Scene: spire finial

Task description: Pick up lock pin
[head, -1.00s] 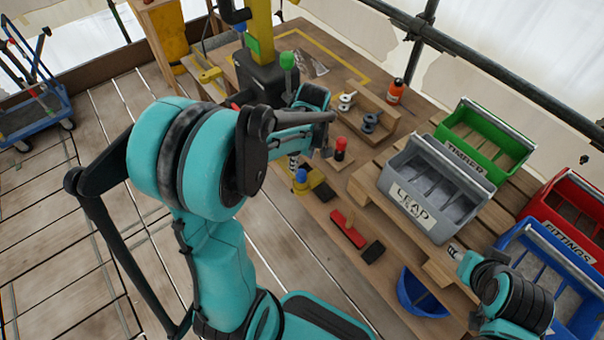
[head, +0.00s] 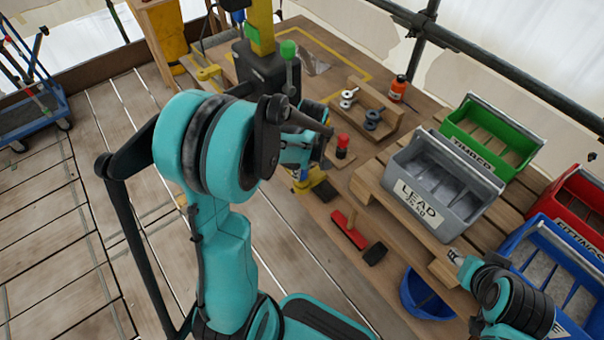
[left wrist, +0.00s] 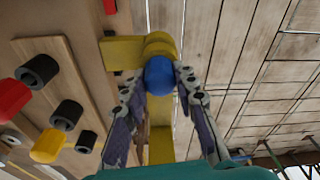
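A blue round knob (left wrist: 160,75) sits against a yellow block (left wrist: 122,53) in the left wrist view; I take it for the lock pin's head, though its shaft is hidden. My left gripper (left wrist: 158,82) is open, its two fingers on either side of the knob. I cannot tell whether they touch it. In the head view my left gripper (head: 318,160) hides the knob, and a bit of the yellow block (head: 303,186) shows below. My right gripper (head: 457,257) is at lower right near the bench edge; its finger state is unclear.
A red-topped black piece (head: 342,146) stands close right of my left gripper. A green-knobbed lever (head: 288,50) rises behind it. A grey LEAD bin (head: 440,185), a green bin (head: 490,135) and a red-and-black tool (head: 349,229) are farther right.

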